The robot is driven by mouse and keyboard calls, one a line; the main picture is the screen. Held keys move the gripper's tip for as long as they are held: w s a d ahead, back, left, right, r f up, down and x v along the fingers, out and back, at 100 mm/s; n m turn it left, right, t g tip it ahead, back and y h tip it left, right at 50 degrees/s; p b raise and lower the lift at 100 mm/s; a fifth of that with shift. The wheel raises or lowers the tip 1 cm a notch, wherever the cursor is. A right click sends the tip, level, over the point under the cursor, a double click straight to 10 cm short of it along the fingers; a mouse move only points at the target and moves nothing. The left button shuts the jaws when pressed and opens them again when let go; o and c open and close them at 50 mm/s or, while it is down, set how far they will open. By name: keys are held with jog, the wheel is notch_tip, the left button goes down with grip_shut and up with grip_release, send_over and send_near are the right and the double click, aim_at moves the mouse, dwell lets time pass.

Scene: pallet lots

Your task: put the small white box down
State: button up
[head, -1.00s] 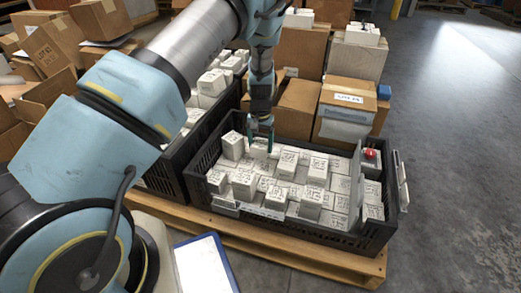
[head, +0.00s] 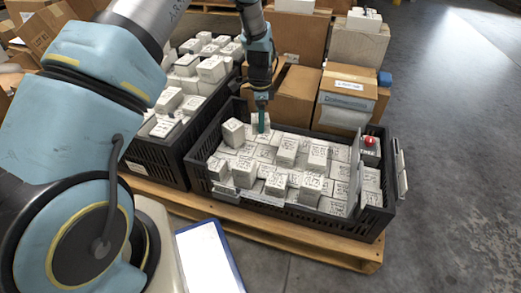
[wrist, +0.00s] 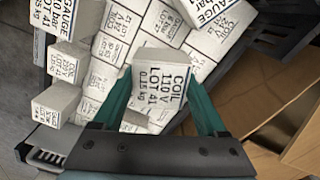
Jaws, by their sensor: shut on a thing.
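My gripper (head: 261,124) is at the rear left of the black crate (head: 300,207), pointing down. In the wrist view its green fingers (wrist: 165,98) are shut on a small white box (wrist: 160,80). That box is labelled COIL 110 V LOT 41 0.15 kg. In the head view the held box (head: 254,120) shows partly behind the fingers, near the crate's back wall. Layers of similar white boxes (head: 287,151) fill much of the crate below and in front of it. I cannot tell whether the held box touches anything beneath it.
A second black crate (head: 160,160) of white boxes stands close on the left. Brown cartons (head: 297,95) stand right behind the crate. A red knob (head: 369,141) and an upright grey panel (head: 354,175) are at its right end. Floor (head: 455,120) is clear on the right.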

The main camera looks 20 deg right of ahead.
jog(key=m, duration=0.4)
jog(key=shift+w+r, duration=0.15)
jog(key=shift+d+m, duration=0.1)
jog(key=shift+m, duration=0.2)
jog(key=shift+f+b, duration=0.25)
jog(key=shift+b, duration=0.1)
notch_tip(320, 180, down, 10)
jog(key=b, duration=0.3)
jog(key=shift+r+b, duration=0.2)
jog(key=shift+b, duration=0.2)
jog(key=shift+r, duration=0.1)
jog(key=o, duration=1.4)
notch_tip(320, 180, up, 12)
jog(key=p, duration=0.5)
